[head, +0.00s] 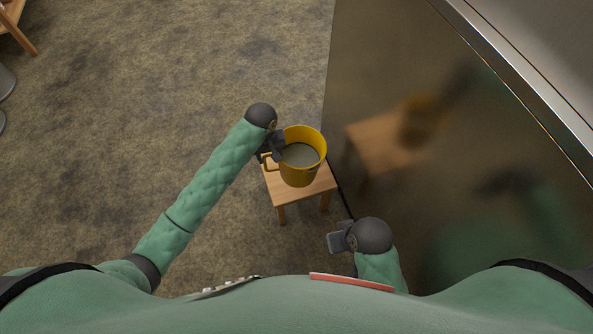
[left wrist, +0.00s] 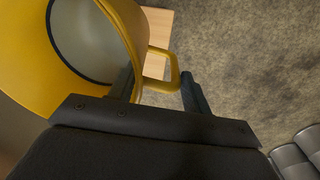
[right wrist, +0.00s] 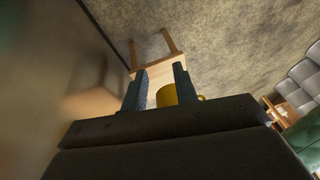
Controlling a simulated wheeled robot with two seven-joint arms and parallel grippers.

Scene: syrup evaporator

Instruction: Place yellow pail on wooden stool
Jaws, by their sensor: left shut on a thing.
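The yellow pail (head: 294,176) is upright, grey inside, over the top of the wooden stool (head: 312,191) in the head view. I cannot tell whether its base touches the seat. My left gripper (head: 272,150) is at the pail's left side, shut on it at the handle. In the left wrist view the handle (left wrist: 173,67) lies between the fingers and the pail (left wrist: 128,22) fills the upper left. My right gripper (head: 334,239) is apart from pail and stool, nearer my body. In the right wrist view its fingers stand apart, with the pail (right wrist: 167,96) and stool (right wrist: 150,75) beyond.
A large metal-sided evaporator (head: 450,130) stands close to the stool's right side and reflects the stool and pail. Bare mottled floor (head: 130,120) is open to the left. Another wooden piece (head: 18,32) stands at the far upper left.

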